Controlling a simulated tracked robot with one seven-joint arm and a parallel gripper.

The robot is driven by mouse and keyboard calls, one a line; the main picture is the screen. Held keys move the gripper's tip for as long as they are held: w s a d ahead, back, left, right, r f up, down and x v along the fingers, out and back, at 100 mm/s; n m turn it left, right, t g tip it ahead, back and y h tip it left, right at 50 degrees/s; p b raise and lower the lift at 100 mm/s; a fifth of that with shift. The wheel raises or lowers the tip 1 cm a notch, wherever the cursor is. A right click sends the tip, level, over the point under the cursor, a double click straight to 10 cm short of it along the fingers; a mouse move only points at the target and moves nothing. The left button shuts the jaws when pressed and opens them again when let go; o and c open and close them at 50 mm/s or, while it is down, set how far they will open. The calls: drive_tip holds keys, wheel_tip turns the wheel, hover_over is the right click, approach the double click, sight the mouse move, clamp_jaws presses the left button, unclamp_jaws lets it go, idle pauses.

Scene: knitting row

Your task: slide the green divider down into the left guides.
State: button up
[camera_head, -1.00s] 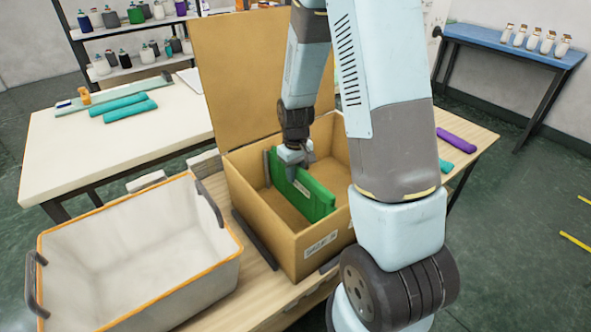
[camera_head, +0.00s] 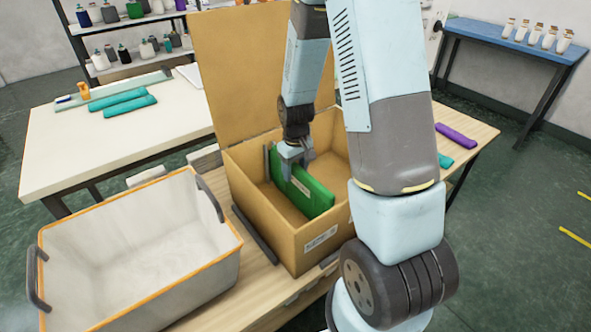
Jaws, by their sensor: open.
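The green divider (camera_head: 302,192) stands on edge inside the cardboard box (camera_head: 293,250), toward its left side. A dark upright guide (camera_head: 267,163) shows at the divider's far end. I cannot see whether the divider's ends are inside the guides, or whether its lower edge touches the box floor. My gripper (camera_head: 295,158) is open at the divider's upper edge, near its far end. The fingertips are small and partly hidden, so contact with the divider is hard to tell.
A white bin with an orange rim (camera_head: 170,293) stands left of the box. The box's raised flap (camera_head: 235,75) stands behind it. Teal rolls (camera_head: 125,102) lie on the white table (camera_head: 60,150). A purple roll (camera_head: 456,135) lies to the right.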

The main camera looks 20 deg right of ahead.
wheel_tip(320, 180, up, 14)
drive_tip(key=shift+f, duration=0.15)
idle(0.7)
idle(0.4)
drive_tip(key=s+r+m+t, duration=0.3)
drive_tip(key=s+r+t, duration=0.2)
drive_tip(key=s+r, duration=1.5)
drive_tip(key=shift+s+d+m+t, duration=0.3)
drive_tip(key=shift+s+d, duration=0.1)
drive_tip(key=shift+s, duration=0.45)
